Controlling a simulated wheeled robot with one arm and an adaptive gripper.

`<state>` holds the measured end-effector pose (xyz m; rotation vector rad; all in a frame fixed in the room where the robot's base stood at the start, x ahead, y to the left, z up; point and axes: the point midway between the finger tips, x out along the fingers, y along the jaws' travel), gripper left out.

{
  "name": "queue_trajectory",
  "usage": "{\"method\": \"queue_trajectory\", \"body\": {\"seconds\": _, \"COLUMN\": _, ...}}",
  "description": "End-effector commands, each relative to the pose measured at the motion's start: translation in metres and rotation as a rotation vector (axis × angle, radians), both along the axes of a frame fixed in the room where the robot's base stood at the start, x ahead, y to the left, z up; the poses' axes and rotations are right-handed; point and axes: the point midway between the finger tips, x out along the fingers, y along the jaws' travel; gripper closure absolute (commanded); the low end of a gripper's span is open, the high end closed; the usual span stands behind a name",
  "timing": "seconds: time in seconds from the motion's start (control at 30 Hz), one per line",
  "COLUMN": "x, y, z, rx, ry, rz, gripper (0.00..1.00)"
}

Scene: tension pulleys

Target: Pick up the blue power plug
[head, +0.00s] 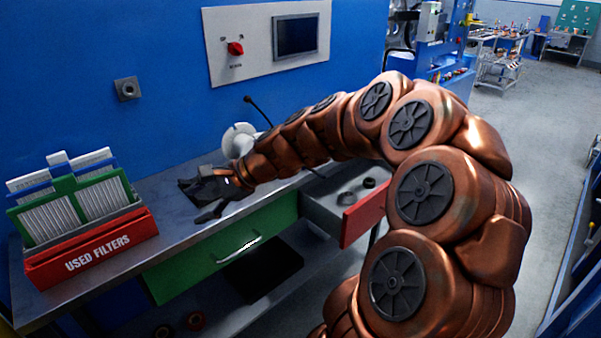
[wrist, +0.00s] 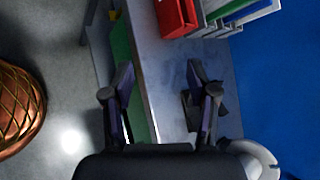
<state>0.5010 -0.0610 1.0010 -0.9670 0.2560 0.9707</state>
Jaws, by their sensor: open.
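I cannot make out a blue power plug for certain in either view. My gripper (head: 207,197) is open over the grey workbench (head: 170,240), near its front edge. In the wrist view, my gripper's (wrist: 160,78) two dark fingers are spread wide, with only bare bench top and the green drawer edge between them. A dark object (wrist: 223,108) lies on the bench beside and partly behind the right finger; what it is cannot be told. A white round object (head: 240,138) stands behind my gripper, partly hidden by my arm.
A red "USED FILTERS" box (head: 92,247) holds several filters at the bench's left end. A grey socket (head: 127,89) and a control panel (head: 268,42) with a red knob are on the blue wall. A green drawer (head: 225,245) is below; a red-fronted drawer (head: 362,214) stands open.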

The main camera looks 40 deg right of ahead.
Motion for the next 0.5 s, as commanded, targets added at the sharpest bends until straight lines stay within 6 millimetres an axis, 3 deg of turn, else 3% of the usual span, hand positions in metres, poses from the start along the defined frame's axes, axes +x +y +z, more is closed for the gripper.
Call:
{"method": "queue_trajectory", "body": {"seconds": 0.03, "x": 0.017, "y": -0.038, "z": -0.009, "rx": 0.086, "ry": 0.003, "rz": -0.132, "gripper": 0.42}}
{"method": "queue_trajectory", "body": {"seconds": 0.1, "x": 0.033, "y": -0.089, "z": -0.013, "rx": 0.205, "ry": 0.005, "rz": -0.308, "gripper": 0.42}}
{"method": "queue_trajectory", "body": {"seconds": 0.17, "x": 0.042, "y": -0.137, "z": -0.020, "rx": 0.315, "ry": 0.008, "rz": -0.457, "gripper": 0.42}}
{"method": "queue_trajectory", "body": {"seconds": 0.2, "x": 0.044, "y": -0.170, "z": -0.025, "rx": 0.381, "ry": 0.007, "rz": -0.555, "gripper": 0.42}}
{"method": "queue_trajectory", "body": {"seconds": 0.3, "x": 0.039, "y": -0.247, "z": -0.042, "rx": 0.540, "ry": 0.005, "rz": -0.772, "gripper": 0.42}}
{"method": "queue_trajectory", "body": {"seconds": 0.4, "x": 0.026, "y": -0.307, "z": -0.058, "rx": 0.667, "ry": -0.001, "rz": -0.941, "gripper": 0.42}}
{"method": "queue_trajectory", "body": {"seconds": 0.5, "x": 0.012, "y": -0.348, "z": -0.071, "rx": 0.753, "ry": -0.007, "rz": -1.052, "gripper": 0.42}}
